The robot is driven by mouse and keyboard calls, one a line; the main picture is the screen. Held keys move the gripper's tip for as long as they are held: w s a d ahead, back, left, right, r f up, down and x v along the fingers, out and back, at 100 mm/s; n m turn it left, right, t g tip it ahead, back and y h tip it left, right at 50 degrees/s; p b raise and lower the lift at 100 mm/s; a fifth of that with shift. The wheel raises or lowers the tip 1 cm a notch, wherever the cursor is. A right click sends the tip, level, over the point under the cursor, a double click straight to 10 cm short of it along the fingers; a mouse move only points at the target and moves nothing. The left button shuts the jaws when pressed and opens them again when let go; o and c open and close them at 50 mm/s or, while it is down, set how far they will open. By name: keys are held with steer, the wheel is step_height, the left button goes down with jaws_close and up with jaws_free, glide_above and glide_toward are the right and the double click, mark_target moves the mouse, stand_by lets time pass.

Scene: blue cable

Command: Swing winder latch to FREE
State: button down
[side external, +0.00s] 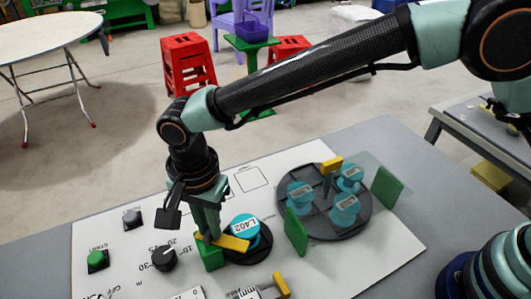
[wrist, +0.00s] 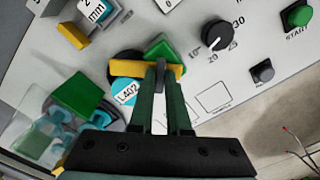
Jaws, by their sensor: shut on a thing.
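The winder latch is a yellow bar (side external: 235,243) beside a round turquoise disc marked L402 (side external: 243,228), on a dark round base. It also shows in the wrist view (wrist: 125,68), lying across the dark base. A green block (side external: 211,258) stands at the latch's end. My gripper (side external: 207,235) points down and is shut on the yellow latch near that green block. In the wrist view my fingertips (wrist: 163,78) meet the bar and hide part of it. I cannot read a FREE mark in either view.
A dark round platform (side external: 320,225) with several turquoise spools, green plates and a yellow tab stands right of the latch. A black knob (side external: 163,257), a green START button (side external: 96,259) and a dark button (side external: 132,218) sit left on the white panel (side external: 350,275).

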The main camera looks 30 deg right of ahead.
steer(key=m, duration=0.4)
steer(key=shift+r+m, duration=0.15)
steer(key=shift+m, duration=2.45)
steer(key=c, duration=0.9)
jaws_free()
step_height(320, 180, up, 12)
